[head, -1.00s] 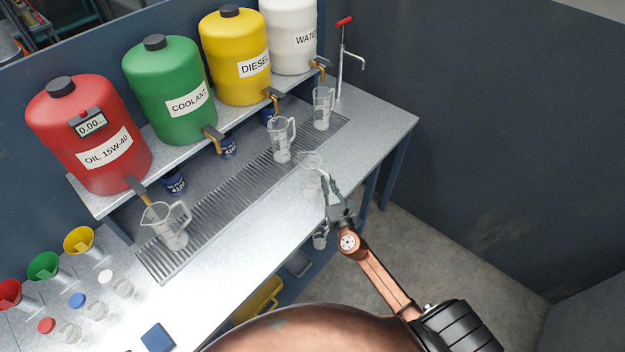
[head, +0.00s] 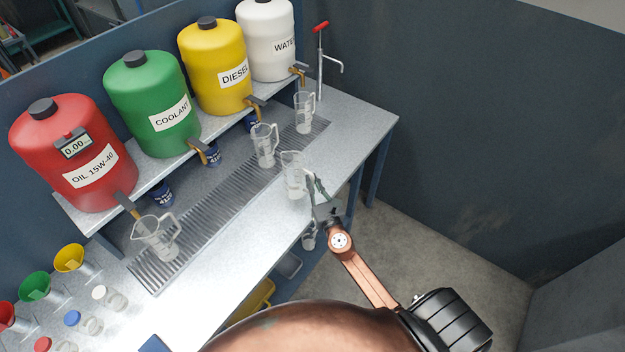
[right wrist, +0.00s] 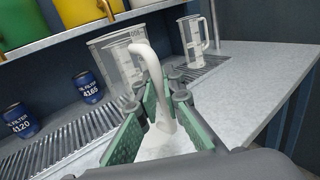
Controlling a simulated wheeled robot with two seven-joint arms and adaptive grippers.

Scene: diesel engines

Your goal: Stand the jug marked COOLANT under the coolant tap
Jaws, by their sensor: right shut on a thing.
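A clear jug (head: 294,176) with a handle is at the front side of the drip grating, right of the coolant tap (head: 203,153). My right gripper (head: 314,186) is shut on its handle (right wrist: 160,90). The jug looks upright; I cannot tell whether its base touches the bench, and its marking is not readable. The green COOLANT tank (head: 150,105) stands on the shelf, with no jug under its tap. My left gripper is not in view.
Other clear jugs stand near the oil tap (head: 158,240), the diesel tap (head: 264,146) and the water tap (head: 304,112). Blue filter cans (head: 161,192) sit below the shelf. The grating (head: 205,212) is clear between the oil-side jug and the diesel-side jug.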

